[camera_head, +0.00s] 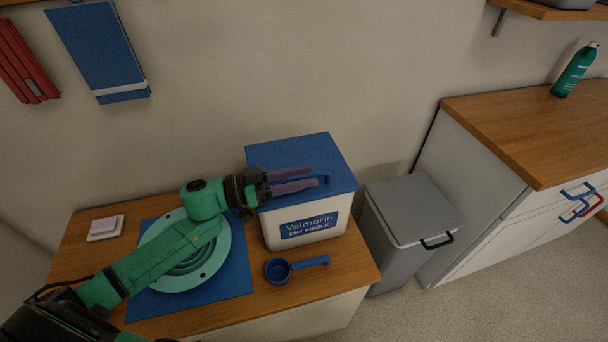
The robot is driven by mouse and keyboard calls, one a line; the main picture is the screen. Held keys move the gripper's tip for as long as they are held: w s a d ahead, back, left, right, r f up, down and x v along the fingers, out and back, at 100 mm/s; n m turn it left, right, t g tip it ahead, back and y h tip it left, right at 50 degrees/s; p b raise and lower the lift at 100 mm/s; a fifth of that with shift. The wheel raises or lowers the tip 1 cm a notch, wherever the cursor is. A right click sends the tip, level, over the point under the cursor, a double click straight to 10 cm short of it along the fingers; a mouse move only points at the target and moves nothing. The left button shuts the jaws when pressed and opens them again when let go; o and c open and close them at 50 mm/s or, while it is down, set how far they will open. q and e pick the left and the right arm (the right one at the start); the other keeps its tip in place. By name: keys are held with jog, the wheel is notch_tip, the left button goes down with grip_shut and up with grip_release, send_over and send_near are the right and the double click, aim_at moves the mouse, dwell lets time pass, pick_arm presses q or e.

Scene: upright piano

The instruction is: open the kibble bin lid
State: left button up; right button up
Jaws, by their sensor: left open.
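The kibble bin (306,227) is a white box labelled "Velmarin Dry Kibble" on a wooden-topped cabinet. Its blue lid (300,152) lies flat and closed on top. My left gripper (317,178) reaches in from the left, with its two purple-grey fingers apart and empty. The fingers appear over the lid's front part, near its front edge. I cannot tell whether they touch the lid. My right gripper is not in view.
A blue scoop (279,270) lies in front of the bin. A green round plate (217,269) sits on a blue mat (237,282) under my left arm. A grey lidded bin (388,245) stands right of the cabinet. A wooden counter (500,124) is further right.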

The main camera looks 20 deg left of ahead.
pick_arm(q)
jog(key=shift+w+d, duration=0.2)
jog(key=shift+d, duration=0.1)
grip_shut()
dwell(1.2)
